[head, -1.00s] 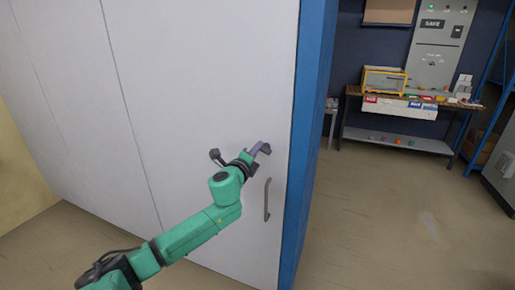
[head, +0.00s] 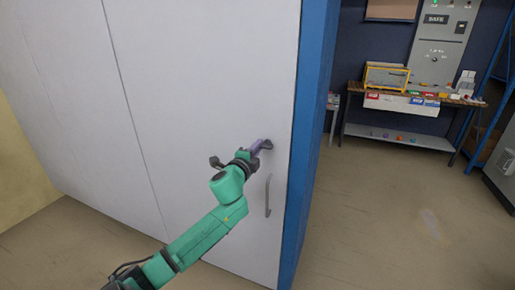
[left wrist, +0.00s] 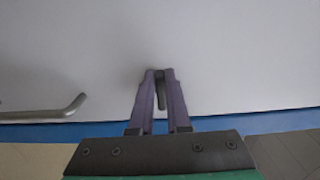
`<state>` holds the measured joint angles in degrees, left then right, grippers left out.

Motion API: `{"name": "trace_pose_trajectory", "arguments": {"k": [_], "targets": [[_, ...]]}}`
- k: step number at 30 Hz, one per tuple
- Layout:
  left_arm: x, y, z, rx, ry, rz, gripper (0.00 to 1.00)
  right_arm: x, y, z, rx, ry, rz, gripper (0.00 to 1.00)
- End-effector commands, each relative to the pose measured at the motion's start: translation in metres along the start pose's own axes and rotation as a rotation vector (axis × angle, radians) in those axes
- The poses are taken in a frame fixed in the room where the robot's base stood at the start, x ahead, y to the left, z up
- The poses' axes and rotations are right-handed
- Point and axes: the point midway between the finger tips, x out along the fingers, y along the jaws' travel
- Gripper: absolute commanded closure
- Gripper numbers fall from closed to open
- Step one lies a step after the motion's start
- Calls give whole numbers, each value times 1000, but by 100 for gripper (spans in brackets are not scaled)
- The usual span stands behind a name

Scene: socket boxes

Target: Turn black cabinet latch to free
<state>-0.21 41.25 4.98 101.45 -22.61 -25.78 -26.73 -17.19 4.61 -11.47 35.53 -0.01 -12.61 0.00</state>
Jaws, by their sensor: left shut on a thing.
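The black latch (left wrist: 160,92) shows in the left wrist view as a dark bar between the two purple fingers of my left gripper (left wrist: 160,82). In the head view the latch (head: 267,144) is a small dark piece on the white cabinet door (head: 215,70), at the fingertips. My left gripper (head: 257,148) is shut on it, close to the door face. The fingers hide part of the latch, so its exact angle is hard to tell. My right gripper is not in view.
A grey door handle (head: 268,196) is below the latch; it also shows in the left wrist view (left wrist: 45,112). The cabinet's blue side (head: 309,120) is just right. Beyond stand a bench (head: 350,88) and a grey SAFE panel (head: 440,45). The floor between is open.

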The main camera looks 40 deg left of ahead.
Motion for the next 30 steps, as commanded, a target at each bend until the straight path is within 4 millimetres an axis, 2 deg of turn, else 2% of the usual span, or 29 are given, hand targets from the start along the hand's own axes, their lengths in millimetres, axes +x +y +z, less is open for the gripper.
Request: {"name": "trace_pose_trajectory", "arguments": {"k": [5,6,7,8,16,20,26,30], "targets": [[0,1,0,-2,1,2,100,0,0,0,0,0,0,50],[0,1,0,-2,1,2,70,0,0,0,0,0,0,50],[0,1,0,-2,1,2,58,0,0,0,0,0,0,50],[0,1,0,-2,1,2,55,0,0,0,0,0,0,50],[0,0,0,0,0,1,55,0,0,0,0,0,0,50],[-7,2,0,0,1,1,55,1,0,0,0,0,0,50],[-44,4,-1,-1,2,5,55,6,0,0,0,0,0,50],[-82,5,-1,-1,2,6,55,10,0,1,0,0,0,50]]}}
